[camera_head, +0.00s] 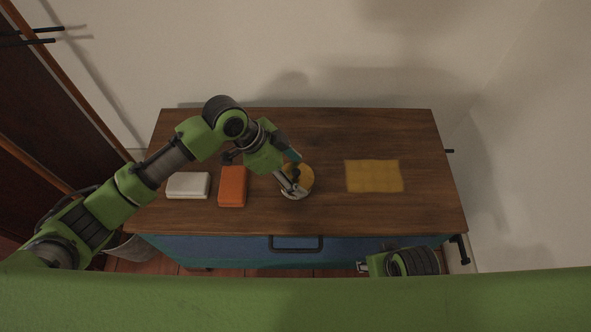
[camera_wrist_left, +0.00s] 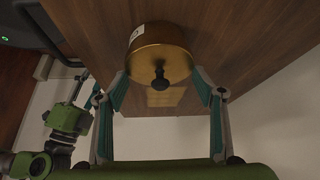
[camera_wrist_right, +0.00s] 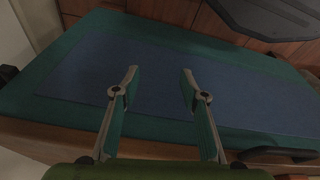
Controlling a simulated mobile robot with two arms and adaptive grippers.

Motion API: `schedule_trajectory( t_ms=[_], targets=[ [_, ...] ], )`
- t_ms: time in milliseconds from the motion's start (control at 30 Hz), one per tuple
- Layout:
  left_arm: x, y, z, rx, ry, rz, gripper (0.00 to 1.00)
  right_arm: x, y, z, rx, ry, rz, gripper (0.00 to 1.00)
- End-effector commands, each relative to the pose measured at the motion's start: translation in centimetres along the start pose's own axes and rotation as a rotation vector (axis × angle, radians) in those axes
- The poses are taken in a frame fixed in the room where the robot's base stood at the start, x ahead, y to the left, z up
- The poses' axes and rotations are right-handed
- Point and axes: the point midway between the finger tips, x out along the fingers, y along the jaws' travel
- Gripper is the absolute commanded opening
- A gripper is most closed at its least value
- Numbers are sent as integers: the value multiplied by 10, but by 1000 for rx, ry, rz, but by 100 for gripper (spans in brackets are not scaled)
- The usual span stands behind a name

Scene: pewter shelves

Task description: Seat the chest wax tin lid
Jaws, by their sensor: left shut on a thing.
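The round golden wax tin lid (camera_head: 302,174) is over the middle of the chest top. In the left wrist view the lid (camera_wrist_left: 160,66) shows a dark knob facing the camera and a small white label on its side. My left gripper (camera_head: 291,183) is shut on it, one finger at each side. A pale rim shows below the gold in the head view; whether lid and tin touch is hidden. My right gripper (camera_wrist_right: 157,80) is open and empty before the chest's blue front (camera_wrist_right: 150,75); in the head view only part of that hand shows, at the chest's lower right.
On the wooden chest top (camera_head: 330,125), an orange block (camera_head: 232,186) and a white block (camera_head: 188,185) lie left of the tin. A flat yellow cloth (camera_head: 374,176) lies to its right. A dark handle (camera_head: 296,243) projects from the chest front. The back strip is clear.

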Motion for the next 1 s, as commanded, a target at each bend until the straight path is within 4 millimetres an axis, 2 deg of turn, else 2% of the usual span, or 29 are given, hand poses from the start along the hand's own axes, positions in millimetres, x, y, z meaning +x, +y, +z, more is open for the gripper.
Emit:
schedule_trajectory(
  t_ms=[467, 1000],
  targets=[
    [0, 0, 0, 0, 0, 0, 41, -2, 0, -3, -1, 8, 0, 40],
    [0, 0, 0, 0, 0, 1, 41, 10, 0, 3, -1, -4, 1, 40]
  ],
)
